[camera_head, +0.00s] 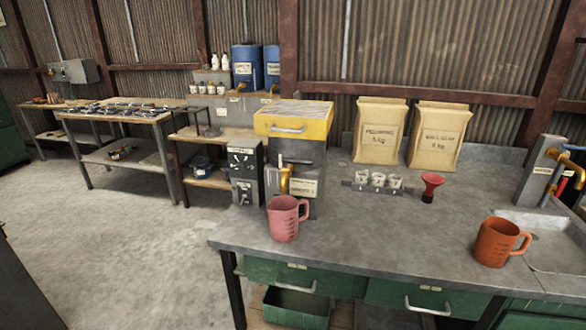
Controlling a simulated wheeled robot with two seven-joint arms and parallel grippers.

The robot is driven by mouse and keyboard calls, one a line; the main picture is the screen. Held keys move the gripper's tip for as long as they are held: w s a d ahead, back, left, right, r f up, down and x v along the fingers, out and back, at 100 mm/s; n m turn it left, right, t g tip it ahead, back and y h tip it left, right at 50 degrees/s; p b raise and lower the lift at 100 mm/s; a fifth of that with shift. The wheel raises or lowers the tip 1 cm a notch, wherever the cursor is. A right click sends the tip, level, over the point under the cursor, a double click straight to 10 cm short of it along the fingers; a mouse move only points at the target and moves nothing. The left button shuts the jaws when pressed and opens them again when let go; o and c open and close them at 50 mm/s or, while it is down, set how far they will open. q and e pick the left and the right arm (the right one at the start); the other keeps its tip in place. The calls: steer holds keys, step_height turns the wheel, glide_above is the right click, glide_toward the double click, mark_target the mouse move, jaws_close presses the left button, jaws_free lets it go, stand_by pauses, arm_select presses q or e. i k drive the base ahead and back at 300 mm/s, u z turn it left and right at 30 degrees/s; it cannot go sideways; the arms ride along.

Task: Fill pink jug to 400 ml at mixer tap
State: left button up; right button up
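The pink jug (284,222) stands upright on the grey workbench, near its left front part, in front of the yellow-topped machine. Its handle points right, and its inside and any liquid level cannot be made out. A tap unit (541,172) with blue and red parts and a small label stands at the right edge, partly cut off by the frame. A sink (545,240) lies below it. Neither of my grippers is in view.
An orange jug (497,242) stands left of the sink. The yellow-topped machine (293,122) is behind the pink jug. The bench middle (390,235) is clear.

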mark_target(286, 160)
steer(key=u, duration=2.55)
steer(key=k, duration=0.65)
steer(key=z, duration=1.2)
